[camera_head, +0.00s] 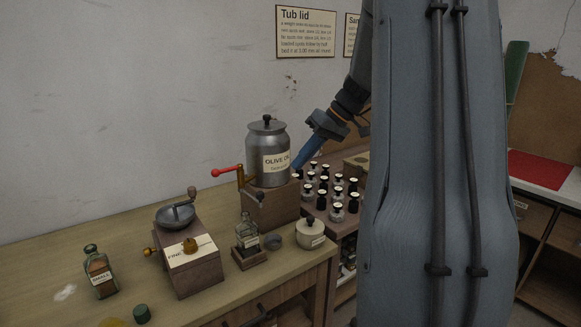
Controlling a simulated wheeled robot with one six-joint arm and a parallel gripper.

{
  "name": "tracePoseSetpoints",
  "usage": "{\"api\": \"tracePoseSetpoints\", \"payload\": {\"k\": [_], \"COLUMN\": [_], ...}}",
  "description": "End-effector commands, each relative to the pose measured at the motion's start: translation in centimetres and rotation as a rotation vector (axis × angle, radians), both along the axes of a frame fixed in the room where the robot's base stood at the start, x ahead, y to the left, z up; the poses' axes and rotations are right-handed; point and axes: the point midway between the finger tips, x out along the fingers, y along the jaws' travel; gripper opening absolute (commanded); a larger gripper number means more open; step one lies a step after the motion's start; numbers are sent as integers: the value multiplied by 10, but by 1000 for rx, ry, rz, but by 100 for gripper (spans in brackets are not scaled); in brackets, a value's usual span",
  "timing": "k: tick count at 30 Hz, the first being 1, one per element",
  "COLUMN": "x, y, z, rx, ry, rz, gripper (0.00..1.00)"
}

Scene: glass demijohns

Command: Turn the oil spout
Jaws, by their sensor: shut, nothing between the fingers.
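The grey metal olive oil canister (267,140) stands upright on a wooden block (275,203) on the bench. A brass fitting (240,177), which looks like the oil spout, is at the left of its base. A lever with a red knob (216,172) points left from it. My gripper (298,167) comes down from the upper right and ends at the canister's lower right side, on the side away from the spout. Its fingers are shut and empty. I cannot tell whether the tips touch the canister.
A grinder (190,265) with a metal bowl and a small labelled bottle (99,272) are on the bench at left. A bottle on a stand (247,235) and a lidded pot (310,234) stand in front. Several black-capped bottles (322,200) crowd the right. My arm hides much beyond.

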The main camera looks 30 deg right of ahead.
Motion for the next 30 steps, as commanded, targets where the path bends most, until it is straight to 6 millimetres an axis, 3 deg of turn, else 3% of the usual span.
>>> {"api": "tracePoseSetpoints", "payload": {"k": [13,21,30], "x": [30,30,31], "y": [41,74,80], "z": [-69,-70,-73], "rx": [1,-2,-2], "ry": [6,4,4], "rz": [2,1,-1], "gripper": [0,0,0]}}
